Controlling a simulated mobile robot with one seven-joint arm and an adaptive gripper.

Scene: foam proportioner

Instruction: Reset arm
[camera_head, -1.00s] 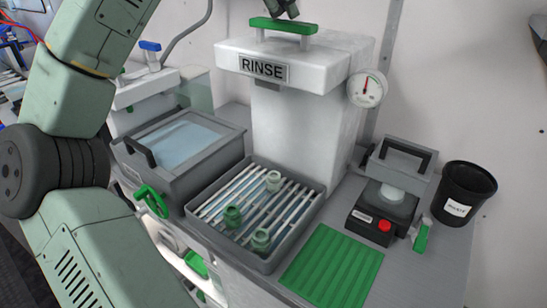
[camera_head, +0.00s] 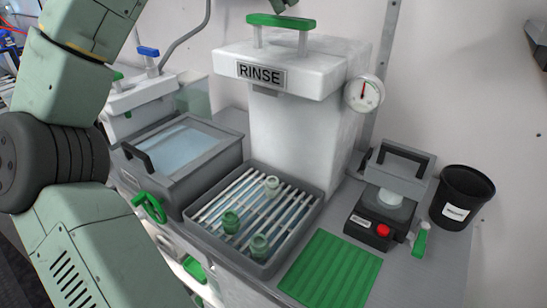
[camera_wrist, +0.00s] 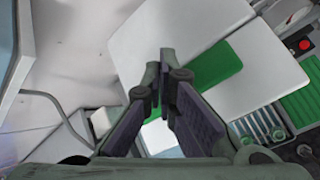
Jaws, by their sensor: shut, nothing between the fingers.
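My gripper (camera_wrist: 164,72) shows in the wrist view with its two dark fingertips close together and nothing between them. It is shut. In the head view only a small part of its end (camera_head: 284,4) shows at the top edge, above the green handle (camera_head: 281,21) of the white RINSE unit (camera_head: 300,120). A gap shows between it and the handle. In the wrist view the green handle (camera_wrist: 216,66) lies behind and right of the fingers. My arm fills the left side of the head view.
Below the RINSE unit is a grey slatted tray (camera_head: 310,213) with three small green fittings. A green mat (camera_head: 331,270), a device with a red button (camera_head: 383,230) and a black bin (camera_head: 462,198) stand right. A lidded basin (camera_head: 182,148) stands left.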

